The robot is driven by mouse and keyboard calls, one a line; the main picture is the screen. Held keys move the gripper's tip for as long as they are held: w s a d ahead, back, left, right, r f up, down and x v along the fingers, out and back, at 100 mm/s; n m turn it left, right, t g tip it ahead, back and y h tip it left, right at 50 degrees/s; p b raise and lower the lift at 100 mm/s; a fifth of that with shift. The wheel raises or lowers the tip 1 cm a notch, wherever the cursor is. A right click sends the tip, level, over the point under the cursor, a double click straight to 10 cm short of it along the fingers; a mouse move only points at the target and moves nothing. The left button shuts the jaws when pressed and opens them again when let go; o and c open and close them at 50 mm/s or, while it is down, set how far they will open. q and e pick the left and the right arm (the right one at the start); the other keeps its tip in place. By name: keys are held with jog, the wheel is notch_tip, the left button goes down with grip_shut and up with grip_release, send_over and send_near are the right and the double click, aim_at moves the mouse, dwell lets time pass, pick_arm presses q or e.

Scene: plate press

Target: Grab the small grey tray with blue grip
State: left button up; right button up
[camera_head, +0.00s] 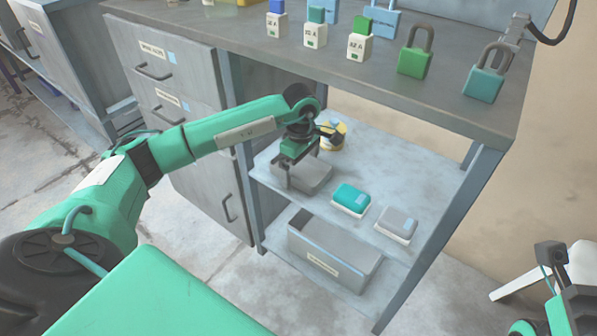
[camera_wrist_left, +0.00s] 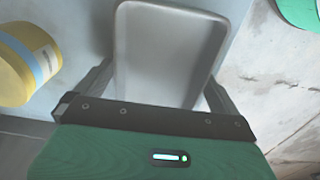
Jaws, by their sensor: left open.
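A plain grey tray (camera_head: 312,177) lies on the upper shelf under my left gripper (camera_head: 301,168). In the left wrist view, this grey tray (camera_wrist_left: 168,50) fills the space between the open fingers of my left gripper (camera_wrist_left: 160,85); contact cannot be told. No blue grip shows on it. A small grey block-like piece with a light blue patch (camera_head: 398,222) sits on a white base near the shelf's right front.
A yellow round container with a blue band (camera_head: 334,136) stands behind the gripper, also in the left wrist view (camera_wrist_left: 28,62). A labelled grey bin (camera_head: 325,262) stands on the lower shelf. The worktop (camera_head: 440,100) above carries padlocks and tagged blocks; a table leg (camera_head: 440,240) bounds the right.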

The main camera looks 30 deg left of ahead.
pick_arm(q)
jog(key=c, duration=1)
jog(key=shift+r, duration=0.1)
